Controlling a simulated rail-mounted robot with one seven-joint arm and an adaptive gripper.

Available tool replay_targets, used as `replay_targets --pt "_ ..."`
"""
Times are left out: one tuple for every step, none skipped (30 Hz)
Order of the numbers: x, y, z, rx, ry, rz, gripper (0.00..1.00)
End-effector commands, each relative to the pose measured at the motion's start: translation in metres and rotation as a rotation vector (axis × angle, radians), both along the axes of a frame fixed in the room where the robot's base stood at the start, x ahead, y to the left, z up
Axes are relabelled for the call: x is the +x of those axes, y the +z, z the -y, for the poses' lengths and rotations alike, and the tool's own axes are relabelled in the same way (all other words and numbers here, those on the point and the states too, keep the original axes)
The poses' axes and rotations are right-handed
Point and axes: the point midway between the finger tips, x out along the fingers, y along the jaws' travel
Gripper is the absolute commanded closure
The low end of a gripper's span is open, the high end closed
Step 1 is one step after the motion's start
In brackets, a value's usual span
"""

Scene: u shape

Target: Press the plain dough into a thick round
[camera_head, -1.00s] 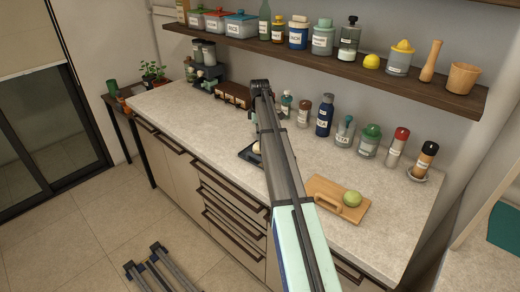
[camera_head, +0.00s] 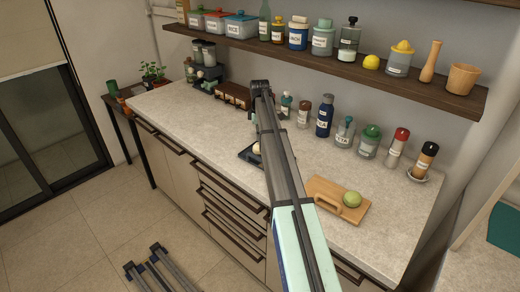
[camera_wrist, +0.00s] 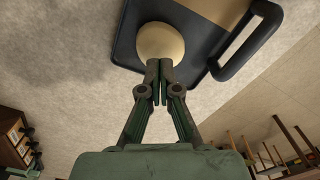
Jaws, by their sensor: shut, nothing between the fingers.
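The plain dough (camera_wrist: 160,42) is a pale, rounded ball on a dark tray (camera_wrist: 205,48) with a loop handle in the wrist view. My gripper (camera_wrist: 159,66) is shut and empty, with its fingertips at the near edge of the dough. I cannot tell whether they touch it. In the head view my arm hides most of the tray (camera_head: 247,155), and only a sliver of the dough (camera_head: 256,148) shows beside the arm.
A wooden board (camera_head: 322,205) with a green round fruit (camera_head: 352,199) lies right of my arm. Bottles and jars, including a dark blue bottle (camera_head: 324,115), line the back of the counter. A shelf (camera_head: 340,60) hangs above.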

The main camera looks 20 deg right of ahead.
Motion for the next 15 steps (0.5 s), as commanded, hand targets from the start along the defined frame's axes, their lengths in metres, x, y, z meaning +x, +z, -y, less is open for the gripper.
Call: replay_targets --pt "0.0 0.0 0.0 0.0 0.0 0.0 1.0" --pt "0.0 0.0 0.0 0.0 0.0 0.0 1.0" --pt "0.0 0.0 0.0 0.0 0.0 0.0 1.0" --pt "0.0 0.0 0.0 0.0 0.0 0.0 1.0" --pt "0.0 0.0 0.0 0.0 0.0 0.0 1.0" --pt "-0.0001 -0.0001 0.0 0.0 0.0 0.0 1.0" --pt "0.0 -0.0002 0.0 0.0 0.0 0.0 1.0" --pt "0.0 -0.0003 0.0 0.0 0.0 0.0 1.0" --pt "-0.0001 -0.0006 0.0 0.0 0.0 0.0 1.0" --pt "0.0 -0.001 0.0 0.0 0.0 0.0 1.0" --pt "-0.0001 -0.0014 0.0001 0.0 0.0 0.0 1.0" --pt "-0.0001 -0.0019 -0.0001 0.0 0.0 0.0 1.0" --pt "-0.0001 -0.0025 -0.0001 0.0 0.0 0.0 1.0" --pt "-0.0001 -0.003 -0.0001 0.0 0.0 0.0 1.0" --pt "-0.0001 -0.0038 -0.0001 0.0 0.0 0.0 1.0"
